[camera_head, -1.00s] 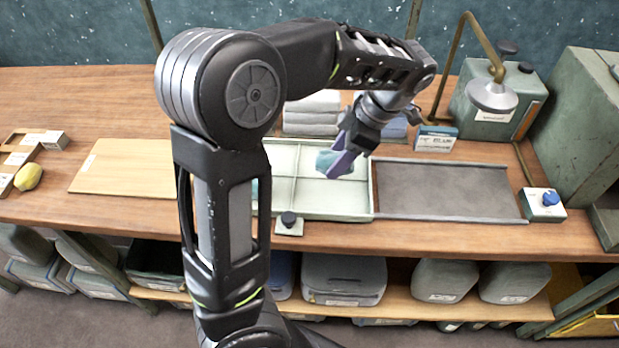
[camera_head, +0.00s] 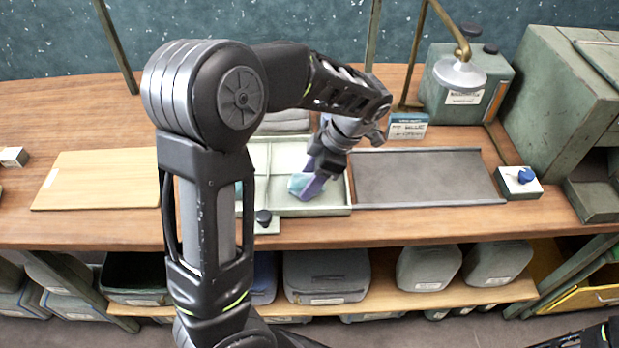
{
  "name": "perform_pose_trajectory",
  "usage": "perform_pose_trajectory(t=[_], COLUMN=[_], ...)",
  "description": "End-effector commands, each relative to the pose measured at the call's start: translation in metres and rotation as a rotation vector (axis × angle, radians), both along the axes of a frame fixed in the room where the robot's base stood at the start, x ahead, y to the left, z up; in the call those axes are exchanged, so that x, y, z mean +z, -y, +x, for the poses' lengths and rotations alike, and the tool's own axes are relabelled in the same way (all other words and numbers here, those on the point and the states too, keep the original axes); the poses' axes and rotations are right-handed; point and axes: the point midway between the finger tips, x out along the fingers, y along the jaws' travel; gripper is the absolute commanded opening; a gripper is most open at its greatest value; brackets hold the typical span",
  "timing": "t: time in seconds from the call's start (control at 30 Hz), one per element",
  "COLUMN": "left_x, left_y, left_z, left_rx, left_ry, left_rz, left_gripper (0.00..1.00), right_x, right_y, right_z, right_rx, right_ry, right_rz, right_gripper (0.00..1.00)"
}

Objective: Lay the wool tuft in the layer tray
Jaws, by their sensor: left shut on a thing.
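The layer tray (camera_head: 339,207) is a pale green tray with raised dividers, on the bench at the middle of the view. My left gripper (camera_head: 312,187) reaches down over its front right compartment, with purple-grey fingers. It is shut on the wool tuft (camera_head: 297,184), a small blue-green clump at the fingertips. The tuft is low in or just over that compartment; I cannot tell if it touches the tray floor. My left arm hides the tray's left part. My right gripper is not in view.
A dark flat framed panel (camera_head: 425,178) lies right of the tray. A wooden board (camera_head: 100,180) lies to the left. A lamp (camera_head: 459,72), a blue-labelled box (camera_head: 408,126) and a blue-knobbed box (camera_head: 519,182) stand to the right. A black knob (camera_head: 263,217) sits at the tray's front edge.

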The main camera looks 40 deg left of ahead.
Motion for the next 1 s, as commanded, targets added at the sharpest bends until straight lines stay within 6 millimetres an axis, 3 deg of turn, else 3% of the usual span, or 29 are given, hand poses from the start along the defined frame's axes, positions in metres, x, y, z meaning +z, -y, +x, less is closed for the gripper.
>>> perform_pose_trajectory(t=[0.4,0.43,0.7,1.0], left_x=[-0.0082,-0.0071,-0.0063,-0.0035], left_y=[-0.0002,-0.0002,-0.0003,-0.0002], left_z=[0.0,0.0001,0.0001,0.0001], left_rx=[0.001,0.001,0.001,0.001], left_ry=[0.002,0.002,0.002,0.002], left_rz=[0.0,0.0,0.0,0.0], left_gripper=[0.12,0.51,0.71,0.71], right_x=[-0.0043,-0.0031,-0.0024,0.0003], right_y=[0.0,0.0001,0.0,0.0], right_z=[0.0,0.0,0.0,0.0], right_rx=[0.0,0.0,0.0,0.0], right_ry=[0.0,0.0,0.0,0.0], right_rz=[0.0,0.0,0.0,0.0], right_gripper=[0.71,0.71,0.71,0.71])
